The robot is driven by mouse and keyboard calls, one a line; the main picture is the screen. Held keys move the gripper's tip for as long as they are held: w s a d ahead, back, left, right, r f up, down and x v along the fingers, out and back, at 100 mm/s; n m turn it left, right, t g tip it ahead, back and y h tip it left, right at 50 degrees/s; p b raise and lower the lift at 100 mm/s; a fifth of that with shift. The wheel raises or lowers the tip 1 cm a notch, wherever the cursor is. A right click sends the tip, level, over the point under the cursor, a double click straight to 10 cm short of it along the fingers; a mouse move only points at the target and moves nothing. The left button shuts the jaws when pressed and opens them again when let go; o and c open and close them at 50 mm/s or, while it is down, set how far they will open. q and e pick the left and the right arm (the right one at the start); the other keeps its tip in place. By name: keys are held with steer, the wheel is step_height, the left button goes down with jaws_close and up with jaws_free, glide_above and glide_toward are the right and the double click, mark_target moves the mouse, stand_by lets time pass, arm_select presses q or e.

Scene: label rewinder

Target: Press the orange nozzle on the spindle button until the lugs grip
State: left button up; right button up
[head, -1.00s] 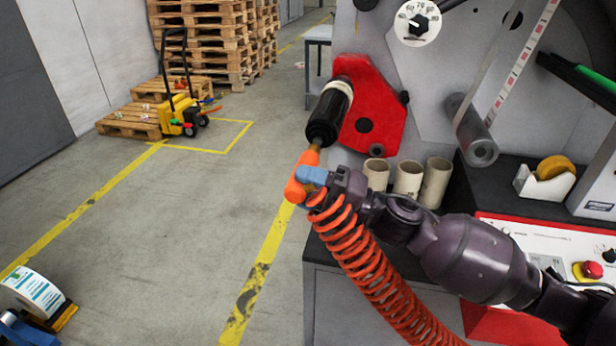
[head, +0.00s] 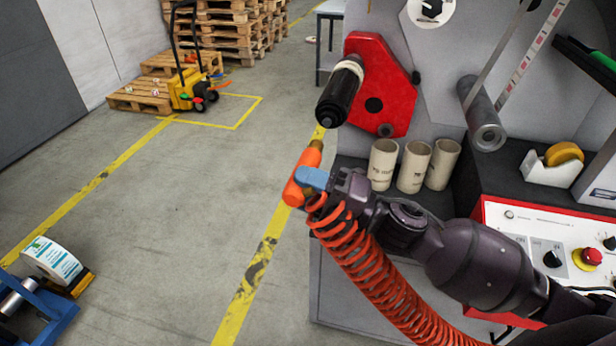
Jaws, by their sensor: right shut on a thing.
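The orange nozzle (head: 304,177) has a brass tip and a blue lever, with a coiled orange hose (head: 375,280) hanging below it. My right gripper (head: 325,182) is shut on the nozzle at its blue part, and its tip points up. The black spindle (head: 341,93) sticks out from a red plate on the machine. Its near end is just above the nozzle tip, with a small gap visible between them in the picture. My left gripper is not in view.
Several cardboard cores (head: 415,167) stand on the machine's dark ledge, right of the nozzle. A tape dispenser (head: 552,169) and a control panel (head: 560,245) with a red stop button are further right. A label roll (head: 52,260) is at lower left. Open floor lies left of the machine.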

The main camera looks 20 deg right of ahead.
steer(key=shift+s+a, duration=0.2)
steer(key=shift+s, duration=0.1)
steer(key=s+a+f, duration=0.4)
steer(key=s+a, duration=0.2)
steer(key=s, duration=0.3)
stand_by(1.0)
stand_by(0.4)
steer(key=w+d+m+t+h, duration=0.9)
steer(key=w+d+m+h, duration=0.2)
steer(key=d+h, duration=0.3)
steer(key=w+h, duration=0.1)
steer(key=h, duration=0.2)
steer(key=shift+w+d, duration=0.2)
